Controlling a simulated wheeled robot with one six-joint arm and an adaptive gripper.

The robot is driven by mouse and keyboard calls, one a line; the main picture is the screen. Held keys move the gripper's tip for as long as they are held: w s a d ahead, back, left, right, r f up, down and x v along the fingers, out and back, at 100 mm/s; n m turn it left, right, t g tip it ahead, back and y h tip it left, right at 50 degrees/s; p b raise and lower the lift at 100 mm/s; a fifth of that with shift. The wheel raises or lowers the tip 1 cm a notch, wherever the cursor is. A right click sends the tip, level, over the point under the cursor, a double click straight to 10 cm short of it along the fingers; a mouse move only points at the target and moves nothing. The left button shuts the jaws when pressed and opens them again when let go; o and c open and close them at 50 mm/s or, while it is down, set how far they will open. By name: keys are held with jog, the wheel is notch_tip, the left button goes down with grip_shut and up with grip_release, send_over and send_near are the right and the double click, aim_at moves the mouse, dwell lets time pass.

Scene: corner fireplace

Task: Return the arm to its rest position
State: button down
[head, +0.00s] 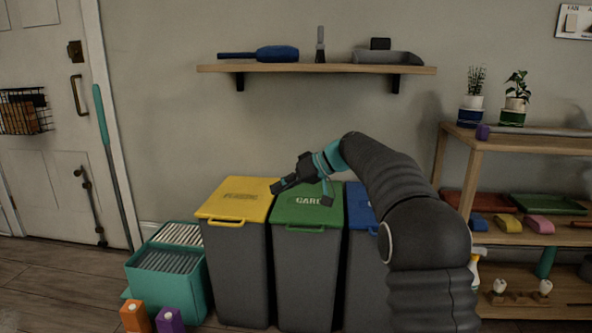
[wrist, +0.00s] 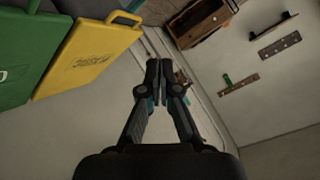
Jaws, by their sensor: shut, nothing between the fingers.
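My arm reaches up from the lower right of the head view and bends to the left. My gripper (head: 283,185) is in front of the bins, over the yellow and green lids in the picture. In the wrist view my gripper (wrist: 165,75) has its two fingers together, with nothing between them. The yellow-lidded bin (head: 236,200) and the green-lidded bin (head: 306,207) stand side by side. The blue-lidded bin (head: 361,207) is partly hidden behind my arm.
A wall shelf (head: 316,69) with tools hangs above the bins. A wooden rack (head: 480,142) with plants and trays stands right of my arm. A teal crate (head: 167,264) and two small cartons sit left of the bins. Floor near the door (head: 45,170) looks clear.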

jog(key=s+d+r+m+t+h+p, duration=0.1)
jog(key=s+d+r+m+h, duration=0.15)
jog(key=s, duration=0.35)
jog(key=s+d+r+m+h+p, duration=0.1)
jog(key=s+d+r, duration=0.15)
jog(key=s, duration=0.45)
jog(key=s+d+f+m+t+h+p, duration=0.1)
jog(key=s+d, duration=0.4)
jog(key=s, duration=0.5)
jog(key=s+d+f+m+t+h+p, duration=0.1)
jog(key=s+d+f+m+h+p, duration=0.1)
jog(key=s, duration=0.8)
jog(key=s+d+f+m+h+p, duration=0.2)
jog(key=s+d+f+h, duration=0.2)
jog(key=s+d, duration=0.4)
jog(key=s+h, duration=0.1)
jog(key=s, duration=0.2)
jog(key=shift+d+t+p, duration=0.2)
jog(key=shift+t+p, duration=0.1)
jog(key=shift+t, duration=0.1)
jog(key=shift+s+f, duration=0.1)
